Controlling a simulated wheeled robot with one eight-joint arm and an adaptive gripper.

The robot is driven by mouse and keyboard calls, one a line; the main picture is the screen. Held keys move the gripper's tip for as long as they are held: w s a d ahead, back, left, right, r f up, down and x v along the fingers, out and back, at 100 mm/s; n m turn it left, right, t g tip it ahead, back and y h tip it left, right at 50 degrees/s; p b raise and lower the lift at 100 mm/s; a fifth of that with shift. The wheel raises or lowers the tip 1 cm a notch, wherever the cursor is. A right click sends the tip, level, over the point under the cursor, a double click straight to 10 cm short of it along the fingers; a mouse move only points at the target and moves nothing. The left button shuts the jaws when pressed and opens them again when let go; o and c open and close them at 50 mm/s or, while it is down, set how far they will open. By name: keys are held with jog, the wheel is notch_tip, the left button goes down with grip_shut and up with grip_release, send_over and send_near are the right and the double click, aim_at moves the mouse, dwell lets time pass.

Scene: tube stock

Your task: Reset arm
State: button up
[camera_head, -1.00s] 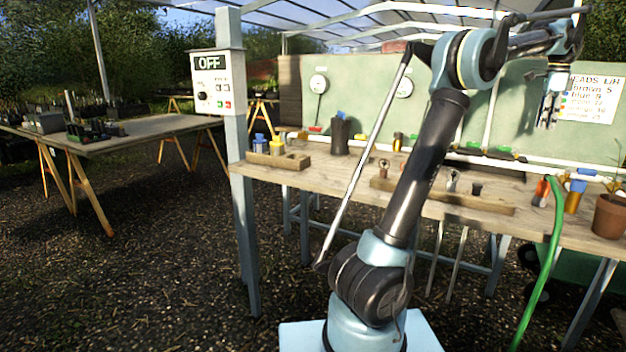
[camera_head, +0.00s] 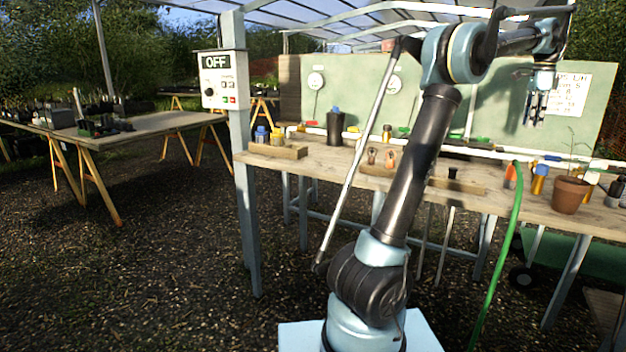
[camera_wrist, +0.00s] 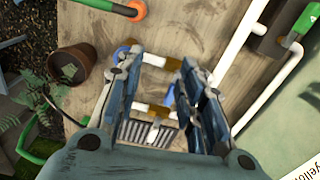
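My gripper (camera_head: 537,108) hangs pointing down from the raised arm at the right, high in front of the green board. In the wrist view my gripper (camera_wrist: 158,68) has its two fingers spread apart, with nothing seen held between them. The bench top and a few tube-like parts show below, beyond the fingers. My arm stands upright from its base, with its upper links reaching to the right.
The wooden bench (camera_head: 345,158) carries wooden holders, bottles and a terracotta pot (camera_head: 570,193). A green hose (camera_head: 498,255) hangs at its right. A post bears a box reading OFF (camera_head: 222,80). Another table (camera_head: 150,128) stands left. Gravel floor (camera_head: 170,270) is open in front.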

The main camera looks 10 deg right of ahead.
jog(key=w+a+n, duration=0.3)
jog(key=a, duration=0.8)
jog(key=w+a+n, duration=0.3)
jog(key=a, duration=0.8)
jog(key=s+a+f+n+t, duration=0.1)
jog(key=a+f+n, duration=0.2)
jog(key=a, duration=0.7)
jog(key=s+a+f+n, duration=0.1)
jog(key=a+f+n, duration=0.2)
jog(key=a, duration=0.7)
jog(key=s+a+f+n, duration=0.3)
jog(key=s+a+f, duration=0.15)
jog(key=a, duration=0.25)
jog(key=s+a+f+n, duration=0.35)
jog(key=a+f, duration=0.25)
jog(key=a, duration=0.2)
jog(key=s+a+f+n, duration=0.3)
jog(key=s+f, duration=0.3)
jog(key=f, duration=0.2)
jog(key=s+a+f+n+t, duration=0.1)
jog(key=s+a+f+n, duration=0.2)
jog(key=s+a+f, duration=0.3)
notch_tip(320, 180, down, 3)
jog(key=shift+s+a+f, duration=0.1)
jog(key=shift+s+a, duration=0.05)
jog(key=shift+s, duration=0.35)
